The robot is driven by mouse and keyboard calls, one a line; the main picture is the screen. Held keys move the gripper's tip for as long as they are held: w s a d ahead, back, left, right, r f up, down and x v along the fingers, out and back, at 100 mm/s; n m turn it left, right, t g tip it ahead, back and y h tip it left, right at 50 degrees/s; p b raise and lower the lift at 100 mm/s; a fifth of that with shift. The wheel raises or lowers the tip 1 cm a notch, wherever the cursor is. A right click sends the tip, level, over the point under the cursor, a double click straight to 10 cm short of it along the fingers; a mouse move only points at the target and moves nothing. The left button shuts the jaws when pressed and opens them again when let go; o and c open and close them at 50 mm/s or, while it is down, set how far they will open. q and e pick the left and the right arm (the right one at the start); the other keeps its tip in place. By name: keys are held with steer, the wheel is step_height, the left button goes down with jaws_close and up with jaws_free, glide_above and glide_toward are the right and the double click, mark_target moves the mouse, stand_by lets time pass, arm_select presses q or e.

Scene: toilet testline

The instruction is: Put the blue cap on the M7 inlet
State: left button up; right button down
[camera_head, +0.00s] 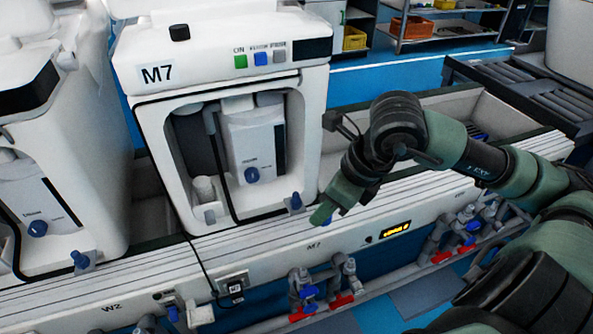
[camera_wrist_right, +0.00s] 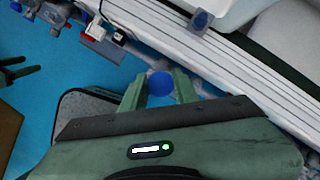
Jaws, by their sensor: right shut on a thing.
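My right gripper (camera_head: 322,212) is in front of the M7 machine (camera_head: 225,110), just right of its lower front corner. In the right wrist view, its two green fingers are shut on the round blue cap (camera_wrist_right: 160,85). In the head view the fingers mostly hide the cap. A short grey-blue fitting (camera_head: 295,203) stands at the machine's lower front right, a little left of the gripper and apart from it. A similar fitting (camera_wrist_right: 201,20) shows in the right wrist view beyond the cap. I cannot tell which fitting is the inlet.
The white ledge marked M7 (camera_head: 270,255) runs below the machine. Pipes with blue and red valves (camera_head: 315,290) are under it. A neighbouring white machine (camera_head: 60,140) stands at the left. A dark cable hangs down M7's front. Blue floor lies below.

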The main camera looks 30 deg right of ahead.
steer(key=shift+w+d+r, duration=0.1)
steer(key=shift+w+r, duration=0.1)
steer(key=shift+w, duration=0.35)
steer(key=w+d+p, duration=0.1)
steer(key=w, duration=0.4)
arm_select(q)
step_height(320, 180, down, 7)
steer(key=g, duration=0.1)
arm_select(e)
glide_above(297, 194)
step_height(297, 194, down, 3)
steer(key=shift+s+a+r, duration=0.1)
steer(key=shift+r, duration=0.1)
steer(key=shift+f, duration=0.55)
step_height(297, 194, down, 3)
steer(key=shift+f, duration=0.2)
steer(key=shift+f+b, duration=0.25)
steer(key=shift+b, duration=0.05)
arm_select(q)
steer(key=v, duration=0.4)
steer(key=shift+w, duration=0.1)
steer(key=shift+r, duration=0.1)
